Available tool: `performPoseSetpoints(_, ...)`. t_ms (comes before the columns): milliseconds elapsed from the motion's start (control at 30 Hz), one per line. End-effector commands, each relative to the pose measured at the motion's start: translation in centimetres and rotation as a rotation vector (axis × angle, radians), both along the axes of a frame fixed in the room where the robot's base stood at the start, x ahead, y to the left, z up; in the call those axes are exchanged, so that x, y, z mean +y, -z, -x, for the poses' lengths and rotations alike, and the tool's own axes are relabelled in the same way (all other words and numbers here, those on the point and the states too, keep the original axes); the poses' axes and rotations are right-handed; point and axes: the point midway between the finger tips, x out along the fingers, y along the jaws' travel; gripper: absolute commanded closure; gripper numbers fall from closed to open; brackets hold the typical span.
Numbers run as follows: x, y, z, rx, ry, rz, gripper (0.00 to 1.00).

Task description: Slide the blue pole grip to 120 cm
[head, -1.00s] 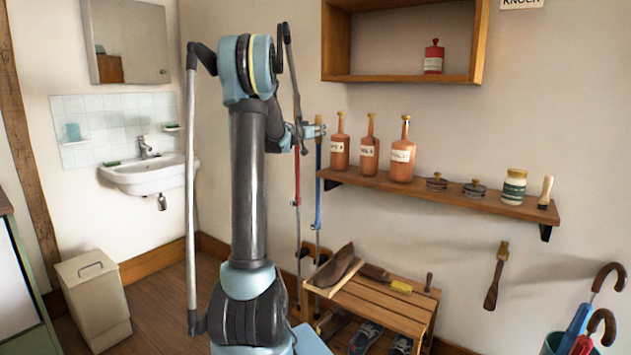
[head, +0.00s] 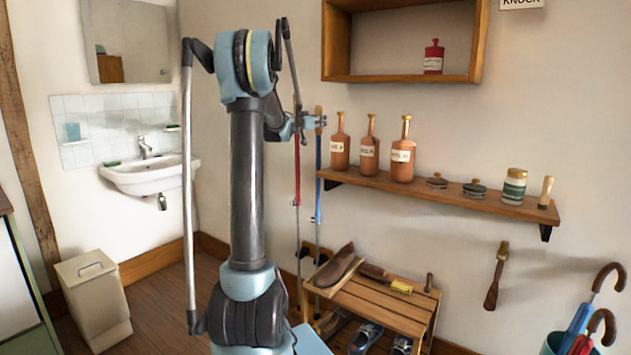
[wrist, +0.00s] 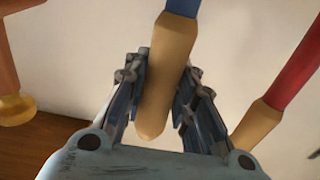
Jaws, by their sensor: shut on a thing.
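The blue pole (head: 318,165) stands upright by the wall, left of the bottle shelf, with its blue upper section above a thin grey lower shaft (head: 317,240). Its tan grip (head: 318,117) is at the top. My gripper (head: 309,122) is shut on this grip from the left. In the wrist view the grip (wrist: 168,70) lies between the two fingers of my gripper (wrist: 163,85), with the blue section (wrist: 184,6) beyond it. No length marks can be read on the pole.
A red pole (head: 297,175) stands close on the left, its tan grip (wrist: 258,125) beside my fingers in the wrist view. The bottle shelf (head: 440,195) is close on the right. A slatted shoe rack (head: 385,308) stands below.

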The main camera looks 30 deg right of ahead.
Motion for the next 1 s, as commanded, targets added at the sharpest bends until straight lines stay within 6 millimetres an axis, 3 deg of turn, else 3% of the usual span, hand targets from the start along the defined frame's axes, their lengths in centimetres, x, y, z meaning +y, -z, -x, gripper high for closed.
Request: performPoseSetpoints(1000,0.0,-4.1,0.0,0.0,0.0,0.0,0.93)
